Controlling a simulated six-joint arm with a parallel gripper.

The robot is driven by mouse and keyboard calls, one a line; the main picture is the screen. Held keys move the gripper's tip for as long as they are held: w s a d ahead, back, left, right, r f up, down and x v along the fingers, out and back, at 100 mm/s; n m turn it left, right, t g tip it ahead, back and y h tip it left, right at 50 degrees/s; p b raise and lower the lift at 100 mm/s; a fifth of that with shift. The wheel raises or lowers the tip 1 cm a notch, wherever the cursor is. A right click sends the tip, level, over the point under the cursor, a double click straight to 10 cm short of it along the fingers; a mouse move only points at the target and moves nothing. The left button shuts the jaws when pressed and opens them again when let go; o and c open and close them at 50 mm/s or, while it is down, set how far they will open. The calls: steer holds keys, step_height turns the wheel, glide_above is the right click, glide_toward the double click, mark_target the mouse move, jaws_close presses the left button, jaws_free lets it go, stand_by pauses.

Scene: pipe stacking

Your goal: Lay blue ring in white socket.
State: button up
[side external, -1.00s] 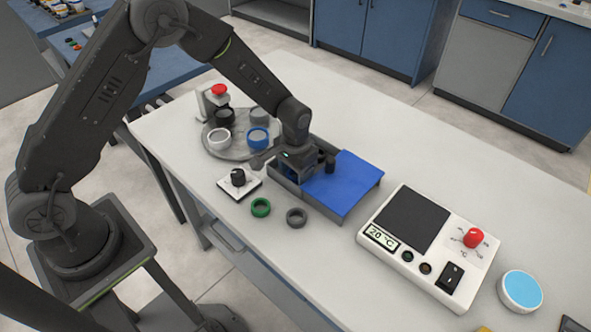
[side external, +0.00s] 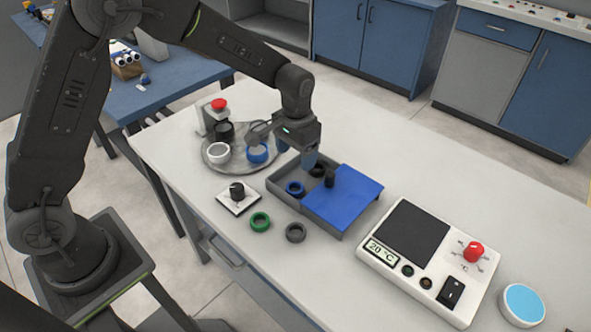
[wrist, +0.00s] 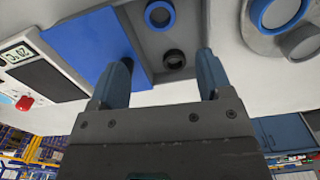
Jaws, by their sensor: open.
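The blue ring (side external: 295,188) lies in the open part of a grey box (side external: 279,193); it also shows in the wrist view (wrist: 159,15). The white socket (side external: 217,152) is a round rim on a grey round plate, left of the box in the side view. My gripper (side external: 297,155) is open and empty, above the far side of the box. In the wrist view its fingers (wrist: 166,65) are apart with nothing between them, and the blue ring is beyond the tips.
A blue lid (side external: 345,200) with a dark knob covers the box's right part. A black ring (side external: 317,170) is in the box. A blue socket (side external: 257,152) shares the plate. Green (side external: 260,222) and grey (side external: 295,232) rings lie in front; a hotplate (side external: 430,262) stands right.

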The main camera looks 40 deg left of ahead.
steer(key=shift+r, duration=1.55)
steer(key=s+a+r+t, duration=0.2)
steer(key=s+r, duration=0.3)
steer(key=r, duration=0.4)
steer(key=s+a+r+t, duration=0.1)
steer(key=s+a+r, duration=0.1)
steer(key=s, duration=0.7)
steer(key=s+a+r+t, duration=0.1)
steer(key=s+r, duration=0.3)
steer(key=s, duration=0.6)
steer(key=shift+a+r+n+t, duration=0.15)
steer(key=shift+a+n+t, duration=0.25)
steer(key=shift+t, duration=0.3)
steer(key=shift+s, duration=0.45)
steer(key=shift+c, duration=0.9)
steer(key=shift+w, duration=0.1)
